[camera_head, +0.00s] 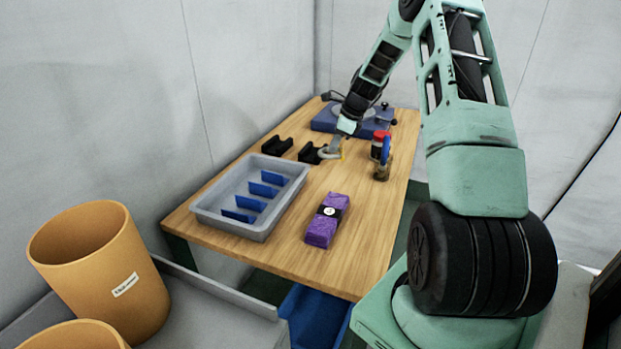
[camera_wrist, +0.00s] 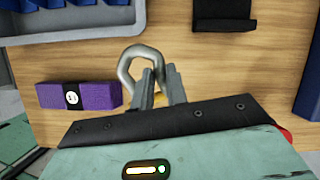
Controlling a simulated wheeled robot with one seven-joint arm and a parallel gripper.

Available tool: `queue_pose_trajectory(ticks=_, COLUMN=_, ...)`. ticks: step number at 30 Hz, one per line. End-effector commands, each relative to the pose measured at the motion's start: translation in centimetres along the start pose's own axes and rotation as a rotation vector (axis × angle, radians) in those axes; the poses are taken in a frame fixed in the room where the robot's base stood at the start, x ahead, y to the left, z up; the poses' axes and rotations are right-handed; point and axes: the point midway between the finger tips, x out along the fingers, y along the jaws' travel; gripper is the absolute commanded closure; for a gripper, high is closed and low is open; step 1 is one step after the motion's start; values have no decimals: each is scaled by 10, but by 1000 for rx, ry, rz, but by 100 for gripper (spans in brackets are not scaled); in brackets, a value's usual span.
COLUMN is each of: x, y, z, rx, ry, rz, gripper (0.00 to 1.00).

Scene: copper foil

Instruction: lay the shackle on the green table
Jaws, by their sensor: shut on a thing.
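The shackle (camera_wrist: 131,60) is a grey metal loop with a bit of yellow at its base. In the wrist view my gripper (camera_wrist: 159,76) is shut on it, with the loop sticking out past the fingertips. In the head view the shackle (camera_head: 326,153) shows small at my gripper (camera_head: 343,142), over the far part of a wood-topped table (camera_head: 362,235). This table has a dark green frame below its wooden top. I cannot tell whether the shackle touches the top. No green tabletop shows.
A grey tray (camera_head: 262,228) with blue dividers and a purple block (camera_head: 321,229) are nearer. Black holders (camera_head: 277,146) lie left of my gripper, a valve-like red, blue and brass item (camera_head: 381,168) right, a blue fixture (camera_head: 325,121) behind. Orange bins (camera_head: 105,270) stand front left.

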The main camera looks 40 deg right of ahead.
Motion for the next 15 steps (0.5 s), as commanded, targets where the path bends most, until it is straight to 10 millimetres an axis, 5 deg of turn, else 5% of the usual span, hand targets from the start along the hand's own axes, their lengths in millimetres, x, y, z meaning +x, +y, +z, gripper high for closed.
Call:
queue_pose_trajectory(ticks=5, x=7, y=1, z=-3, rx=1, ry=0, rz=3, gripper=100)
queue_pose_trajectory(ticks=15, x=52, y=3, z=-22, rx=1, ry=0, rz=1, gripper=100)
